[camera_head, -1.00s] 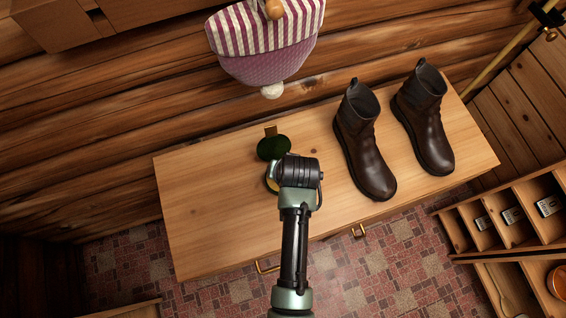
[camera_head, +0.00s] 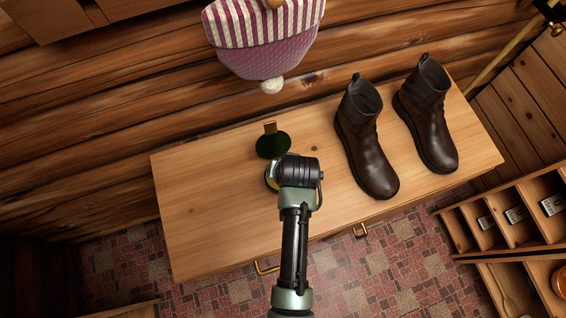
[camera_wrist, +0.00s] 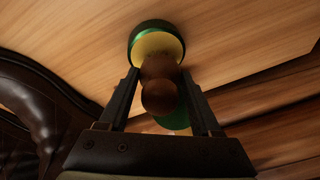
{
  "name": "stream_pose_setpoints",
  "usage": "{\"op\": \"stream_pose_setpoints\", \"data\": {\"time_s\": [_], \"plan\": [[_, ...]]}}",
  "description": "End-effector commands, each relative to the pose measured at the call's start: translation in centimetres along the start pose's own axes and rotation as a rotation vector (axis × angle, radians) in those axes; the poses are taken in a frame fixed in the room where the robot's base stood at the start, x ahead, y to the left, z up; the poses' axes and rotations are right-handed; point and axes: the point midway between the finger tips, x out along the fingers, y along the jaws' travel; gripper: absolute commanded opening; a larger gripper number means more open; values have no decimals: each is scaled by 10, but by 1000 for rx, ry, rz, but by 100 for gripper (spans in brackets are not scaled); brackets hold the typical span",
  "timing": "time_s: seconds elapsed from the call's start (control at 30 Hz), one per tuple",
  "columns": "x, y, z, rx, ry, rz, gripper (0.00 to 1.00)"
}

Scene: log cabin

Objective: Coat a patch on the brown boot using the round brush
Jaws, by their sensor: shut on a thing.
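My gripper (camera_wrist: 160,88) is shut on the round brush (camera_wrist: 159,95), whose brown knobbed handle sits between the fingers. The brush points at an open green-rimmed tin (camera_wrist: 134,44) with pale yellow contents. Whether the bristles touch the contents is hidden by the handle. In the head view my arm covers most of the tin and all of the brush. The tin's dark green lid (camera_head: 272,145) stands just behind it. The brown boot could be either of two upright, alike dark brown boots, one nearer (camera_head: 367,145) and one farther right (camera_head: 428,115); boots also show at left in the wrist view (camera_wrist: 45,110).
The wooden table (camera_head: 200,200) is clear on its left side. A striped purple cap (camera_head: 265,45) hangs on the log wall behind.

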Motion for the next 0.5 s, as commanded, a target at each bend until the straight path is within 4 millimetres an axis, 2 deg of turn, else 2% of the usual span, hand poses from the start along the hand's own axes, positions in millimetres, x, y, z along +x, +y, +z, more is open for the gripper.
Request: {"op": "stream_pose_setpoints", "data": {"time_s": [0.5], "plan": [[6,1,2,0,0,0,9]]}}
